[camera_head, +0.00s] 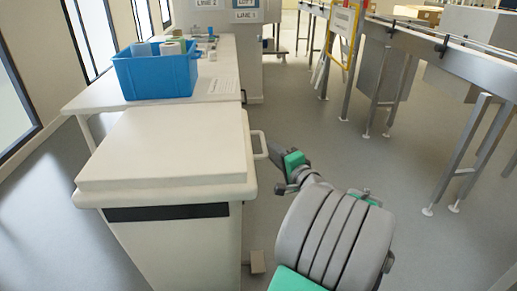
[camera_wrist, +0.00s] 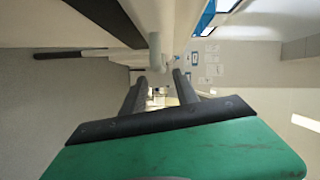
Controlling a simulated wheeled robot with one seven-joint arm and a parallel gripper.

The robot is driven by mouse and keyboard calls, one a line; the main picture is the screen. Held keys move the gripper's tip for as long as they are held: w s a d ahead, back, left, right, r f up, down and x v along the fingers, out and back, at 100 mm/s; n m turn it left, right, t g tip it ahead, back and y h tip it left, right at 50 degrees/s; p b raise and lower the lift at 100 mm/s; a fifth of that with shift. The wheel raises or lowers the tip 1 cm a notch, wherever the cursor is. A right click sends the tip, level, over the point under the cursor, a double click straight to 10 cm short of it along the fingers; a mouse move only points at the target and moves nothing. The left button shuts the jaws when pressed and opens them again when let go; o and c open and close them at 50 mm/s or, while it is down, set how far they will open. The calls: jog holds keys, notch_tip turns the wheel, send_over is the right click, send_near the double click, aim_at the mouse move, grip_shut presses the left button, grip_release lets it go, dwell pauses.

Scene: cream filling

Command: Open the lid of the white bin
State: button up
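The white bin (camera_head: 180,235) stands at the left of the head view, with its flat cream lid (camera_head: 165,145) lying shut on top. A pale loop handle (camera_head: 261,146) sticks out from the bin's right side near the lid. My gripper (camera_head: 267,149) is at this handle, coming from the right. In the wrist view my gripper (camera_wrist: 159,75) has its two dark fingers spread apart. A pale upright bar (camera_wrist: 155,50), apparently the handle, shows between or just past the fingertips; I cannot tell whether they touch it.
A blue crate (camera_head: 155,77) with rolls and other items stands on a white table (camera_head: 222,87) behind the bin. A conveyor on metal legs (camera_head: 470,65) runs along the right. A yellow-framed stand (camera_head: 343,45) is at the back. The floor (camera_head: 310,125) between bin and conveyor is clear.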

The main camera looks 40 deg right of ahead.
aim_at(264, 140)
jog(key=b+x, duration=0.1)
jog(key=x, duration=0.5)
jog(key=shift+w+d+b, duration=0.15)
jog(key=shift+w+b, duration=0.2)
jog(key=shift+w+d, duration=0.1)
jog(key=shift+w, duration=0.25)
jog(key=shift+c, duration=0.2)
grip_shut()
dwell(0.5)
